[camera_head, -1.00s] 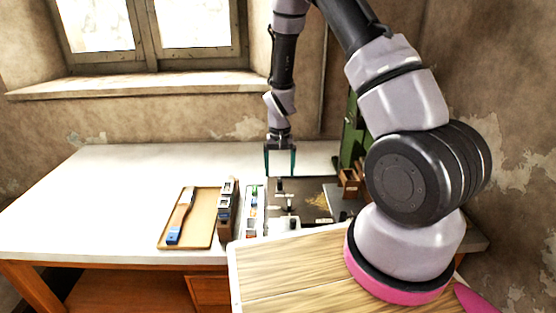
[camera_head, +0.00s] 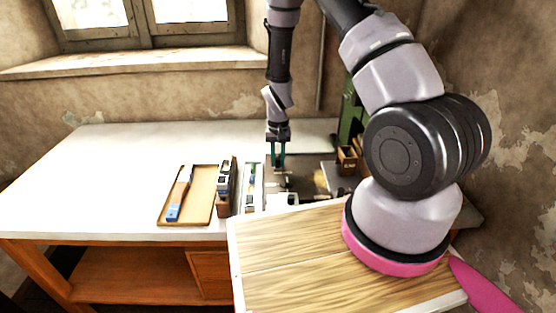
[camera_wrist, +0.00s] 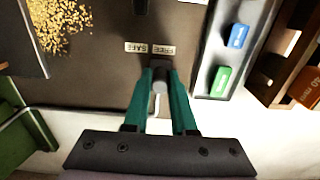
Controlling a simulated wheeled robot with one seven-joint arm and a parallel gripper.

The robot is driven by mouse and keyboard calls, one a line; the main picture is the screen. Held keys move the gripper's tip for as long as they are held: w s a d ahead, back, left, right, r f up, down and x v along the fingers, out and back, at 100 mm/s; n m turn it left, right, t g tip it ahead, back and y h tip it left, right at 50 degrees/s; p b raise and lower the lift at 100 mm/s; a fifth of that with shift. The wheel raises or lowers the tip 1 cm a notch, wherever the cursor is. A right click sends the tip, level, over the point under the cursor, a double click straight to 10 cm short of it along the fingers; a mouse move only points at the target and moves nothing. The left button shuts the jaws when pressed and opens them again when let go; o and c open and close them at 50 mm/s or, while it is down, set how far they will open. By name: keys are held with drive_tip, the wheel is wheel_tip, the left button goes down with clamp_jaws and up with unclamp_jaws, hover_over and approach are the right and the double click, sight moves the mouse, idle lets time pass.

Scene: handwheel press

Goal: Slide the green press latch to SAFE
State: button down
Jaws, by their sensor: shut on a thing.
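My gripper (camera_head: 278,163) reaches down over the dark plate at the back of the table. In the wrist view its two teal fingers (camera_wrist: 162,74) are shut on a small grey and dark knob (camera_wrist: 160,85), which appears to be the press latch; no green shows on it. Two small labels sit just beyond the fingertips: FREE (camera_wrist: 164,50) directly ahead of the knob and SAFE (camera_wrist: 137,47) to its left in that view. Both read upside down. The knob's lower part is partly hidden by the fingers.
A green press column (camera_head: 350,118) stands right of my gripper, with a small wooden box (camera_head: 347,160) beside it. A grey tray (camera_wrist: 212,80) with blue and green blocks lies close by. A tan tray (camera_head: 202,207) holds a brush-like tool. The table's left is clear.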

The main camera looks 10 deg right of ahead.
sight(287, 167)
drive_tip(key=shift+d, duration=0.1)
drive_tip(key=shift+s+d, duration=0.15)
drive_tip(key=shift+d, duration=0.55)
drive_tip(key=shift+s+d, duration=0.1)
drive_tip(key=shift+d, duration=0.6)
drive_tip(key=shift+c, duration=0.4)
unclamp_jaws()
drive_tip(key=shift+r, duration=0.1)
wheel_tip(287, 167, up, 8)
